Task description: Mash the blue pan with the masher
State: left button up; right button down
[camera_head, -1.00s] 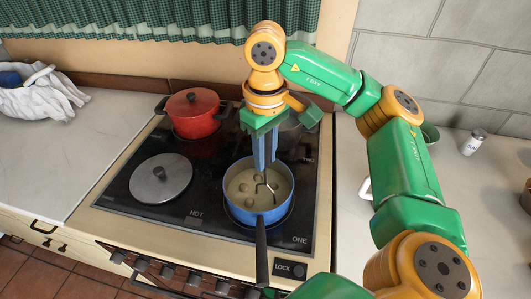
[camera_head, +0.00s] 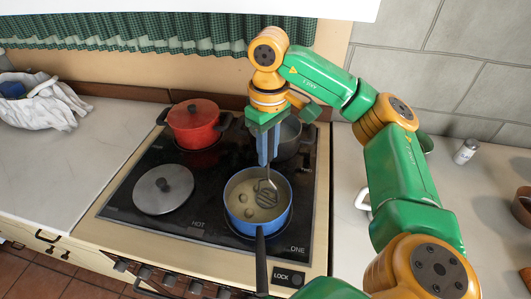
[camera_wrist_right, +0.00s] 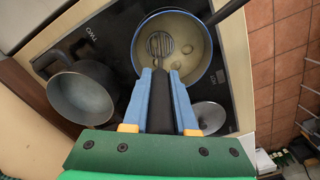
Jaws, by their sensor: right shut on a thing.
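The blue pan (camera_head: 284,214) stands on the black hob, its dark handle toward the front. It holds a pale liquid with several round lumps. My right gripper (camera_head: 268,160) is above the back of the pan, pointing down. It is shut on the dark handle of the masher (camera_head: 267,195), whose slotted metal head is inside the pan among the lumps. In the right wrist view the masher head (camera_wrist_right: 160,43) shows inside the blue pan (camera_wrist_right: 207,50), with the gripper (camera_wrist_right: 162,78) around its handle. My left gripper is not in view.
A red pot (camera_head: 193,126) stands at the back left of the hob (camera_head: 150,225) and a grey lid (camera_head: 163,190) lies front left. A grey pot (camera_wrist_right: 80,95) is behind the blue pan. A white cloth (camera_head: 42,100) lies far left; a shaker (camera_head: 466,151) stands right.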

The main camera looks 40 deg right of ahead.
jog(key=shift+s, duration=0.1)
jog(key=shift+f, duration=0.2)
jog(key=shift+f+b, duration=0.9)
jog(key=shift+s+a+f, duration=0.1)
dwell(0.6)
